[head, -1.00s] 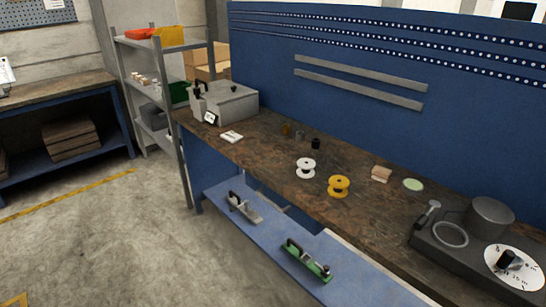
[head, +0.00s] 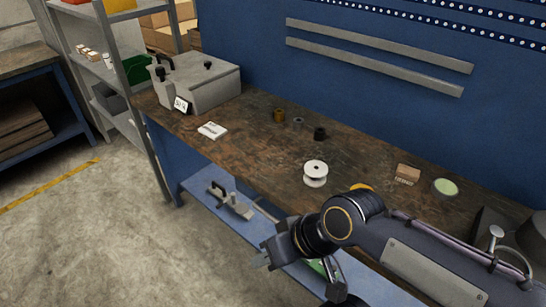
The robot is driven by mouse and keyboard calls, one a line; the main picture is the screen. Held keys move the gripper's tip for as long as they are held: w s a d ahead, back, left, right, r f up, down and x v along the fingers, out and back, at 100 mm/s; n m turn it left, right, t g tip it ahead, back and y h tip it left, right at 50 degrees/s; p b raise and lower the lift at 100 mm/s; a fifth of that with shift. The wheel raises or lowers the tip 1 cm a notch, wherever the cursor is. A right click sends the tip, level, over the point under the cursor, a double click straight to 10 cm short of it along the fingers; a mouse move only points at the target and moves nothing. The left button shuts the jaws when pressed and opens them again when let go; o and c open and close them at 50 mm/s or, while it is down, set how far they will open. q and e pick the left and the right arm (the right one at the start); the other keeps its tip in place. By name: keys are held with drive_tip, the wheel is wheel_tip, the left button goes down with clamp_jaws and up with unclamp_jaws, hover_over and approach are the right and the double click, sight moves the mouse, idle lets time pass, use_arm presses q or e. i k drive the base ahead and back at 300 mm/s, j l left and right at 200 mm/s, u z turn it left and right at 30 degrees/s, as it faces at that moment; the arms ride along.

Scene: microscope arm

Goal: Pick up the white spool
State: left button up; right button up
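The white spool (head: 316,174) stands upright on the brown worktop, near its front edge, in the middle of the head view. My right arm comes in from the right, in front of the bench. My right gripper (head: 263,262) shows small and dark below and left of the spool, apart from it. Its fingers are too unclear to tell open from shut. The spool is in plain sight. My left gripper is not in view.
The yellow spool (head: 361,187) is mostly hidden behind my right arm. A black cap (head: 320,133), a brown piece (head: 279,115), a wooden block (head: 407,174) and a green disc (head: 445,187) lie on the worktop. A grey box (head: 200,82) stands at the left end.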

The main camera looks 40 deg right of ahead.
sight(316, 172)
drive_tip(key=i+j+z, duration=0.15)
drive_tip(key=i, duration=0.3)
drive_tip(key=i+z, duration=0.2)
drive_tip(key=i, duration=0.25)
drive_tip(key=i+z, duration=0.2)
drive_tip(key=z, duration=0.25)
drive_tip(key=i+z, duration=0.2)
drive_tip(key=z, duration=0.25)
drive_tip(key=i+j+z, duration=0.15)
drive_tip(key=z, duration=0.35)
drive_tip(key=i+j+z, duration=0.15)
drive_tip(key=z, duration=0.3)
